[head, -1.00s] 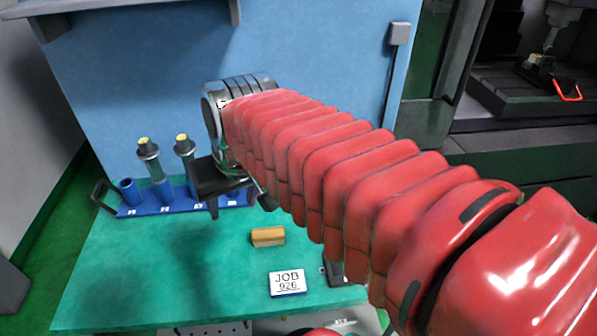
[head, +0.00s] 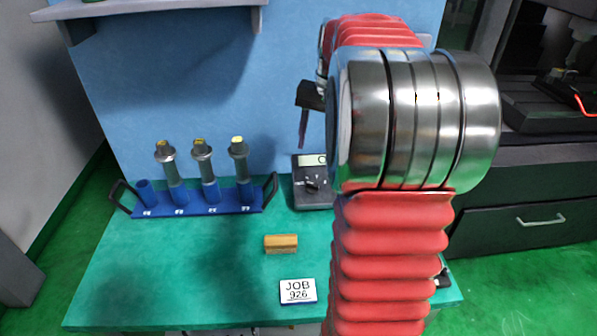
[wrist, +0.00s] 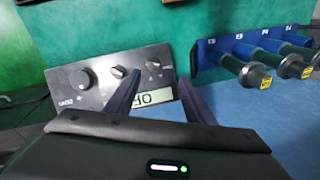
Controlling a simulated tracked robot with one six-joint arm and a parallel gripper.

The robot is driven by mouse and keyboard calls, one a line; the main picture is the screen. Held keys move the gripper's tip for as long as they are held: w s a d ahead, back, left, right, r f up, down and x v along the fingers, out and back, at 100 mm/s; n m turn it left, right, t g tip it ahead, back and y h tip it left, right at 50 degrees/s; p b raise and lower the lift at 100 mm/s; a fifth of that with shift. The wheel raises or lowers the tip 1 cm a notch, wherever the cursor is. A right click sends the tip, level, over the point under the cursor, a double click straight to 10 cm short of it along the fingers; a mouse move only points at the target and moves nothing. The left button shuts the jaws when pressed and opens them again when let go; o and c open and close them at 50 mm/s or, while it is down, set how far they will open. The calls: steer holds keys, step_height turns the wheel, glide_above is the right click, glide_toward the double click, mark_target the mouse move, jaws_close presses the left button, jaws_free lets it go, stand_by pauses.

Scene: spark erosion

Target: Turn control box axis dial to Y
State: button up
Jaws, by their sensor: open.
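The grey control box (head: 312,186) lies on the green bench, partly hidden by my arm in the head view. In the wrist view the control box (wrist: 105,82) shows upside down, with a large round knob (wrist: 80,79), a smaller knob (wrist: 118,71) and a third small dial (wrist: 153,64) close to the fingertips. The labels are too small to read surely, so I cannot tell which is the axis dial or where it points. My gripper (wrist: 158,76) is open and empty, its two dark fingers above the box's display (wrist: 152,97), which they partly cover.
A blue rack (head: 215,208) with several upright tool holders stands left of the box. A wooden block (head: 281,244) and a JOB 926 card (head: 298,291) lie in front. A blue wall rises behind. Bare green bench is free at the front left.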

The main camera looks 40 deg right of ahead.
mark_target(313, 183)
steer(key=shift+d+f, duration=0.15)
steer(key=shift+d, duration=0.4)
steer(key=shift+d+f, duration=0.15)
steer(key=shift+d, duration=0.35)
steer(key=shift+f, duration=0.15)
steer(key=f, duration=0.4)
steer(key=w+f, duration=0.1)
steer(key=f, duration=0.4)
steer(key=a+f, duration=0.1)
steer(key=f, duration=0.3)
steer(key=shift+w+a+f, duration=0.1)
steer(key=shift+w+f, duration=0.1)
steer(key=shift+w, duration=0.1)
